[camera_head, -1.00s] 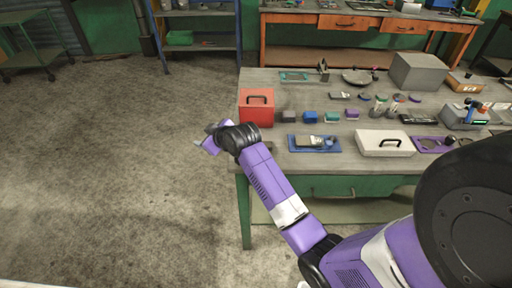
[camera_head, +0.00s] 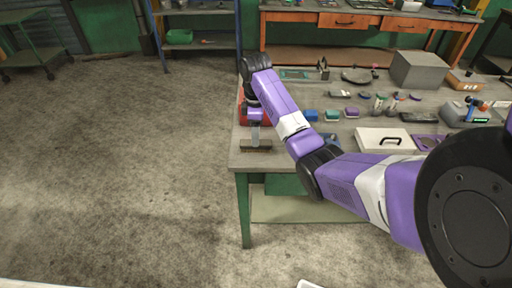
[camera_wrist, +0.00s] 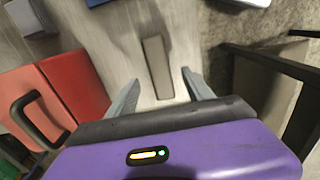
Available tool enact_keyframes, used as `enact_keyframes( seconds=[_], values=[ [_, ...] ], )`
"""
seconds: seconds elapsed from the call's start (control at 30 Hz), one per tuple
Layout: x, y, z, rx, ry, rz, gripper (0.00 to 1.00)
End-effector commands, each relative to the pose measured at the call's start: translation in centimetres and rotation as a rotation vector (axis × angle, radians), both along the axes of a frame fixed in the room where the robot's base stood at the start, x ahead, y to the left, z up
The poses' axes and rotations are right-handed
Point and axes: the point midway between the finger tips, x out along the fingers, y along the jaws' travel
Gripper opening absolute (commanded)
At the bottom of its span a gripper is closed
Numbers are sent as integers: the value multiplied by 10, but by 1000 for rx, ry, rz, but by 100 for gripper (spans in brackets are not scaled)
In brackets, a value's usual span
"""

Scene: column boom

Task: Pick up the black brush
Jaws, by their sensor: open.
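A long, narrow, dark grey-brown bar lies on the grey workbench near its left front corner; it appears to be the black brush (camera_head: 256,146). In the wrist view the brush (camera_wrist: 157,66) lies lengthwise, away from the camera, with its near end roughly between the two fingers. My gripper (camera_head: 255,132) points down just above it in the head view. In the wrist view my gripper (camera_wrist: 161,80) is open, a grey finger on either side and nothing held. Whether the fingertips touch the brush or bench cannot be told.
A red box with a black handle (camera_wrist: 35,105) stands left of my gripper in the wrist view. Small coloured blocks (camera_head: 332,115) and a pale case with a handle (camera_head: 385,140) are farther right on the bench (camera_head: 300,168). Open floor (camera_head: 130,170) lies left of the bench.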

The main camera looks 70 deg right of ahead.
Motion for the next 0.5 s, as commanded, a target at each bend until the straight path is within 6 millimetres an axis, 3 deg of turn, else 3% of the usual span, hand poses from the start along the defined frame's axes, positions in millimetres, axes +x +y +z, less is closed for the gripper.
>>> enact_keyframes(
  seconds=[0.3, 0.5],
  values=[
    [-3, 0, -40, 1, 0, -2, 60],
    [-2, -1, -52, -1, -2, -2, 60]
  ],
)
